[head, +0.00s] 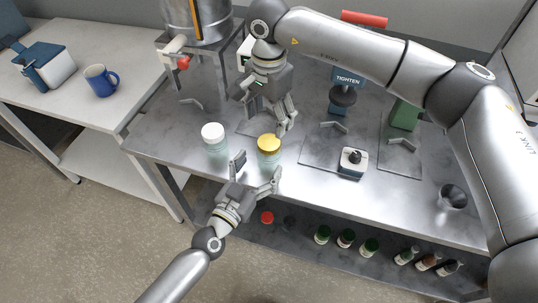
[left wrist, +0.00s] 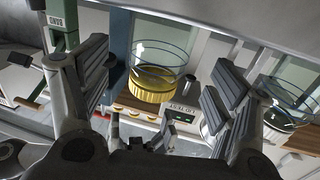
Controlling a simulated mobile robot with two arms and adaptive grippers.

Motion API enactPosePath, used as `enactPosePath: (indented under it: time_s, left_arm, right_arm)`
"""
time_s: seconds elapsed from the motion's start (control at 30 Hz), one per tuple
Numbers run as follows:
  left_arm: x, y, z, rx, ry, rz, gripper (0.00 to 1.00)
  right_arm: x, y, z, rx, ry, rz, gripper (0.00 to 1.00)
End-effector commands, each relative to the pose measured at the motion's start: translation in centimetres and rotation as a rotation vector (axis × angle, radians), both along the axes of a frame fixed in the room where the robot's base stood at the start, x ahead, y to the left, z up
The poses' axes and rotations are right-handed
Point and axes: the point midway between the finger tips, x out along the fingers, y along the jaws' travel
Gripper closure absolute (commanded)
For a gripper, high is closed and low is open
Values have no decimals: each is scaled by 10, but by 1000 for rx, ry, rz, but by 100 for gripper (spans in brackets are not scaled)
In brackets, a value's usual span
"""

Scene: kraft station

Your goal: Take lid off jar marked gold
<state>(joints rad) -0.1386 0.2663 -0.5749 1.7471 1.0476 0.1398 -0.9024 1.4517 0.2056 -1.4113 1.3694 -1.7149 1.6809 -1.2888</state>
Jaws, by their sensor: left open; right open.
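The jar with the gold lid (head: 269,144) stands upright on the steel bench, its lid on. It also shows upside down in the left wrist view (left wrist: 155,84), between my left fingers and beyond them. My left gripper (head: 257,168) is open and empty at the front of this jar, its fingers spread toward it. Contact is not clear. My right gripper (head: 286,122) is open, just behind and right of the gold lid, fingers pointing down. A jar with a white lid (head: 213,132) stands to the left; part of it shows at the right in the left wrist view (left wrist: 285,110).
A blue TIGHTEN station (head: 346,80) and a green station (head: 405,116) stand at the back right.

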Motion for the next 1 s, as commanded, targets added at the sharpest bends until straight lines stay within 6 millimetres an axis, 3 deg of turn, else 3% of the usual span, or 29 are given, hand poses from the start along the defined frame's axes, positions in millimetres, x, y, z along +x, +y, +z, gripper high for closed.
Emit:
enactPosePath:
  time_s: [0.3, 0.73, 1.0]
  left_arm:
    - [42, -23, 0, -1, 0, -1, 18]
    - [49, -27, 0, 0, 1, -2, 18]
    - [49, -27, 0, 0, 1, -1, 53]
  right_arm:
    - [0, 1, 0, 2, 1, 0, 31]
    - [0, 1, 0, 3, 2, 0, 31]
    - [0, 1, 0, 3, 2, 0, 31]
